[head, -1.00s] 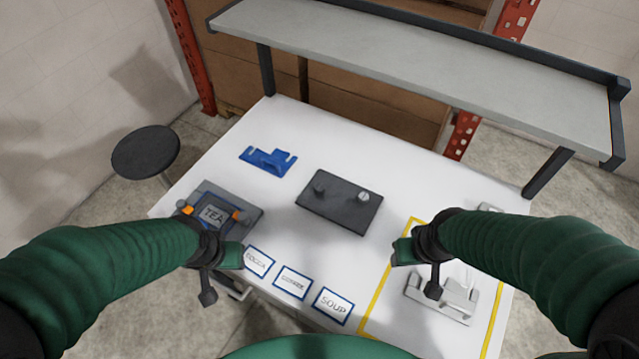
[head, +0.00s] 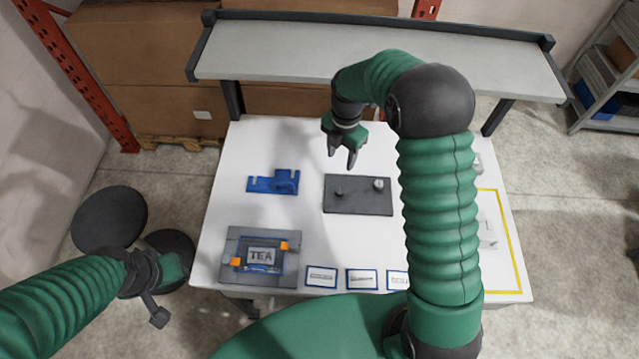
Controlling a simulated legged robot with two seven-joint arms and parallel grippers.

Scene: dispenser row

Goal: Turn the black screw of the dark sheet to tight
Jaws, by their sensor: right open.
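The dark sheet (head: 360,208) lies on the white table. A small black screw (head: 339,193) stands on its left part, and a pale metal screw (head: 378,184) is near its right rear corner. My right gripper (head: 342,159) is open and empty, pointing down with two dark fingers apart. In the picture it is just above the black screw, apart from it; its height is hard to judge. My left gripper (head: 160,292) is at the lower left, off the table; whether its jaws are open does not show.
A blue bracket (head: 265,185) lies left of the sheet. A grey holder (head: 232,272) with a TEA card (head: 264,256) sits at the front left, with blue-edged labels beside it. A raised shelf (head: 300,52) spans the back. My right arm hides part of the table's right side.

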